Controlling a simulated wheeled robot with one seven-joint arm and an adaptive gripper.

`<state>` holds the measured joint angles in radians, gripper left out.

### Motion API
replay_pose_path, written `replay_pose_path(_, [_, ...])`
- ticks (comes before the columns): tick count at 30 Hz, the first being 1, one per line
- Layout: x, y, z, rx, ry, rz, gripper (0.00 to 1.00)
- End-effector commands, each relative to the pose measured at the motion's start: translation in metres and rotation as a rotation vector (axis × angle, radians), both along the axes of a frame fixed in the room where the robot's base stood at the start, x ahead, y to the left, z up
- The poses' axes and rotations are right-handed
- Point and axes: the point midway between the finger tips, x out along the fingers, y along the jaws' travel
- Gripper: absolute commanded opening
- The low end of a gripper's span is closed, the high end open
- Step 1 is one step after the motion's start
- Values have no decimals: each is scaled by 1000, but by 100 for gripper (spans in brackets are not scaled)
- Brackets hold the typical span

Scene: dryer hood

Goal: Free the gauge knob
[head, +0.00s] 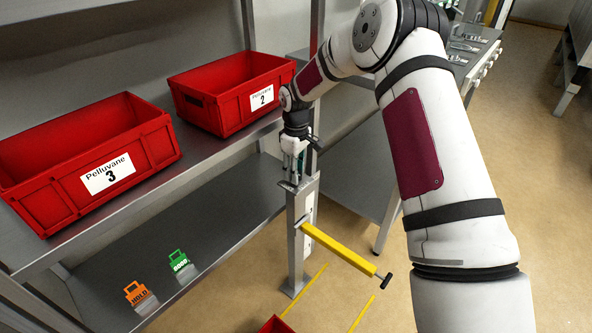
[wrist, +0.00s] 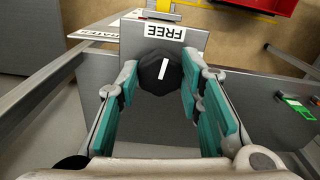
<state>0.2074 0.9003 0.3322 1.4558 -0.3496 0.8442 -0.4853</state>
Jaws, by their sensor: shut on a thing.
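The gauge knob (wrist: 152,82) is black with a white line on its face, on the grey plate on top of the post (head: 297,245). In the wrist view the line leans slightly right at its upper end, roughly towards the white FREE label (wrist: 165,32), which reads upside down. My gripper (wrist: 160,88) is shut on the knob, its teal-padded fingers on the knob's left and right sides. In the head view my gripper (head: 292,172) points down at the post top, and the knob cannot be made out there.
A yellow bar (head: 338,248) with a black end handle sticks out from the post. Red bins marked 3 (head: 150,140) and 2 (head: 208,112) stand on the shelf at left. Orange (head: 136,293) and green (head: 178,260) tags lie on the lower shelf. Another red bin (head: 275,325) shows at the bottom edge.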

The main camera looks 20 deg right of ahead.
Motion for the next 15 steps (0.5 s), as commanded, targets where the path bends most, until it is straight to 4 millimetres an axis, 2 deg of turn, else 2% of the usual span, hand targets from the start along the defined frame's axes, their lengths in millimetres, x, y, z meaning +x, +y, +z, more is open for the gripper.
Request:
replay_pose_path(6, [1,0,0,1,-3,92,6])
replay_pose_path(15, [1,0,0,1,-3,139,6])
